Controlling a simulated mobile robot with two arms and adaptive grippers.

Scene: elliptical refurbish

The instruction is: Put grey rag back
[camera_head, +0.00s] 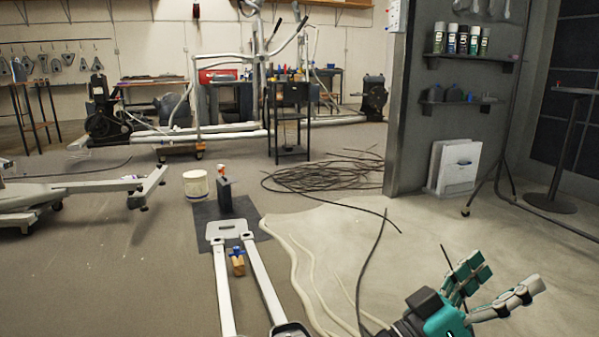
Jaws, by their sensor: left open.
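I cannot make out a grey rag for certain. A dark grey flat mat or cloth (262,236) lies on the floor near the middle, partly under a pale metal frame.
The pale frame (230,229) reaches toward me. Coiled black cables (325,174) lie behind. A grey panel (408,120) with shelves of cans stands right. Open floor lies left of the frame.

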